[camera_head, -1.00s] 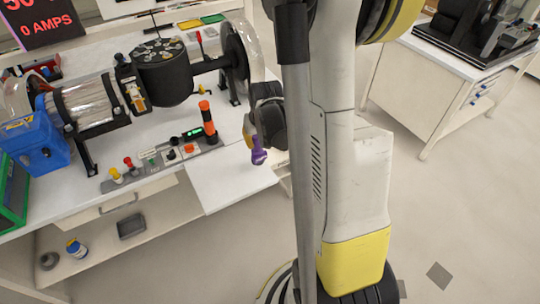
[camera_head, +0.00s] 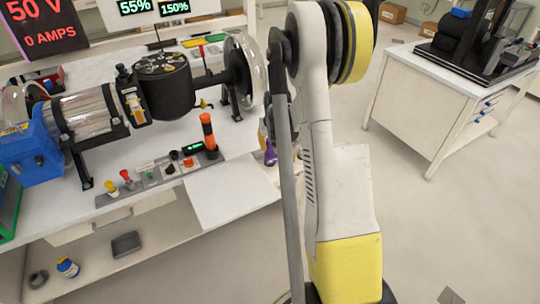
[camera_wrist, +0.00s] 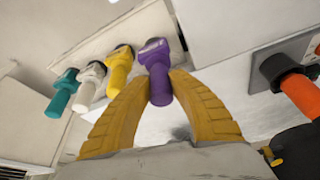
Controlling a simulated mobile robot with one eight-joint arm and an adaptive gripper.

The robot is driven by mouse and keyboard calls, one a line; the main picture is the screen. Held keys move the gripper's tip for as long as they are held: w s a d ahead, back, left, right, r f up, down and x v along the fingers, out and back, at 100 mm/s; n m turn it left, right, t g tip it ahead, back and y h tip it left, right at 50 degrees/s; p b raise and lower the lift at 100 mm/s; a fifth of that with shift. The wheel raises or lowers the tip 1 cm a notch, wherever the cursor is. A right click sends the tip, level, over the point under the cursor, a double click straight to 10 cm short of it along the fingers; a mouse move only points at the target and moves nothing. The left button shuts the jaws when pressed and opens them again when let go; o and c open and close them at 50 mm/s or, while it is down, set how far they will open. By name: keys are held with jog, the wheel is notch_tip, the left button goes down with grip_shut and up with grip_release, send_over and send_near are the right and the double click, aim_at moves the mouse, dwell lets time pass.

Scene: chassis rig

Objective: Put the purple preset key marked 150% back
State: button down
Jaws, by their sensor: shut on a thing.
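My gripper (camera_wrist: 160,86) is shut on the purple preset key (camera_wrist: 158,78), with one yellow finger on each side of it. In the wrist view its top lies close to a pale panel (camera_wrist: 105,42) that carries a teal key (camera_wrist: 62,92), a white key (camera_wrist: 90,77) and a yellow key (camera_wrist: 119,66) in a row to its left. I cannot tell whether the purple key touches the panel. In the head view the purple key (camera_head: 270,153) shows beside my arm, which hides most of my gripper. The 150% mark on the key is not readable.
An orange-and-black handle (camera_head: 208,135) stands on the control strip at the bench's front, and also shows at right in the wrist view (camera_wrist: 300,92). The motor rig (camera_head: 165,85) fills the bench behind. Displays read 55% (camera_head: 135,7) and 150% (camera_head: 174,8).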

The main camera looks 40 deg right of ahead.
aim_at(270, 152)
jog(key=shift+f+b, duration=0.9)
jog(key=shift+f, duration=0.95)
jog(key=shift+f, duration=0.15)
jog(key=c, duration=1.3)
grip_release()
jog(key=shift+o, duration=0.2)
